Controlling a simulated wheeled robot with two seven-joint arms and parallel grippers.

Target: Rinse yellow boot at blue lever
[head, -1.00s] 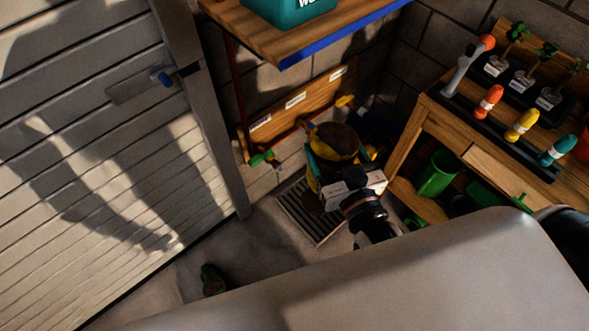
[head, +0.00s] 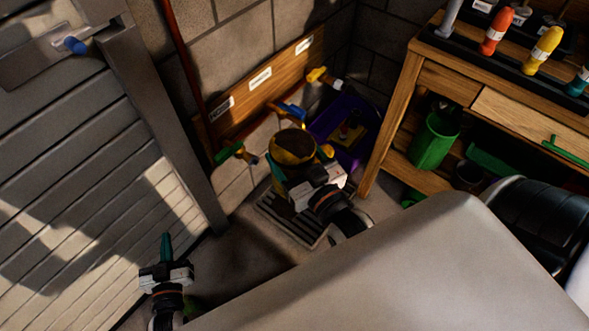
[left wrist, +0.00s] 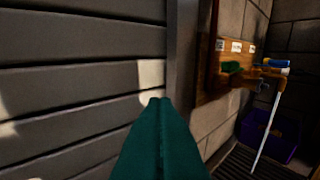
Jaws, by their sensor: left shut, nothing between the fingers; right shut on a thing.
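The yellow boot (head: 293,148), with a dark opening or dark marks on top, is over the floor grate in the head view. My right gripper (head: 302,180) is shut on it from the front; the boot partly hides the fingers. The blue lever (head: 291,111) is on the wall pipe just behind the boot, and also shows in the left wrist view (left wrist: 276,62). My left gripper (head: 167,247) is shut and empty, low by the slatted door, well left of the lever. Its teal fingers (left wrist: 160,140) fill the middle of the left wrist view.
A green lever (head: 230,152) and a yellow lever (head: 320,76) flank the blue one. A purple bin (head: 345,130) stands behind the grate (head: 290,224). A wooden bench (head: 408,105) is at right. In the left wrist view a thin white line (left wrist: 267,132) runs down near the taps.

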